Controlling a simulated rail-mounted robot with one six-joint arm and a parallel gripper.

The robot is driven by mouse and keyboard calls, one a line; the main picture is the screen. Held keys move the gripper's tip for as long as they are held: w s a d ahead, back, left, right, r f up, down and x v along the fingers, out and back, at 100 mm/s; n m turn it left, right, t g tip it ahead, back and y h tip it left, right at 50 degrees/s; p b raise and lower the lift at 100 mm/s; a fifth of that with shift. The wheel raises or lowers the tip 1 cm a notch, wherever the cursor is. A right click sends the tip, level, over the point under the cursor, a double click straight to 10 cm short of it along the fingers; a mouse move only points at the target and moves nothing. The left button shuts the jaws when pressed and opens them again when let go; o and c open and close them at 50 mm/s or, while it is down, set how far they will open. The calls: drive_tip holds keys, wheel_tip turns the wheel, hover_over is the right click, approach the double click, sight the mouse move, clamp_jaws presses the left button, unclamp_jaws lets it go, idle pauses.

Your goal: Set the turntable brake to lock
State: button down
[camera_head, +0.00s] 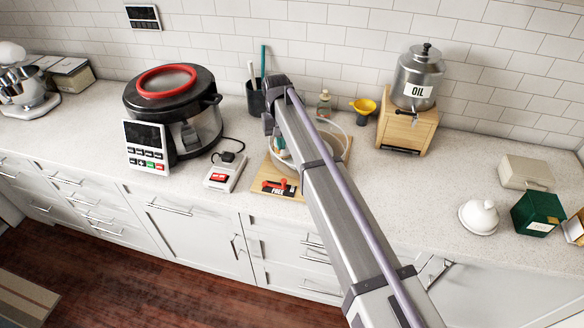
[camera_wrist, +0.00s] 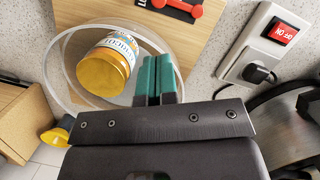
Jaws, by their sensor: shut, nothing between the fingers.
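The turntable is a wooden board (camera_head: 259,183) with a clear round ring (camera_wrist: 68,88) on it, mostly behind my arm in the head view. A jar with a yellow lid (camera_wrist: 103,70) stands inside the ring. The red brake lever (camera_head: 279,184) is at the board's front edge on a black plate with white lettering, too small to read surely. The lever also shows at the top of the wrist view (camera_wrist: 187,8), partly cut off. My gripper (camera_wrist: 158,72) has teal fingertips, shut and empty, over the ring beside the jar and apart from the lever.
A white switch box (camera_head: 224,171) with a red rocker and black plug stands left of the board. A large round cooker (camera_head: 202,125) is further left. A yellow funnel (camera_head: 363,107) and oil dispenser (camera_head: 417,75) stand to the right. Counter in front is clear.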

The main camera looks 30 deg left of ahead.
drive_tip(key=b+x, duration=1)
drive_tip(key=shift+s, duration=0.1)
drive_tip(key=shift+r, duration=0.1)
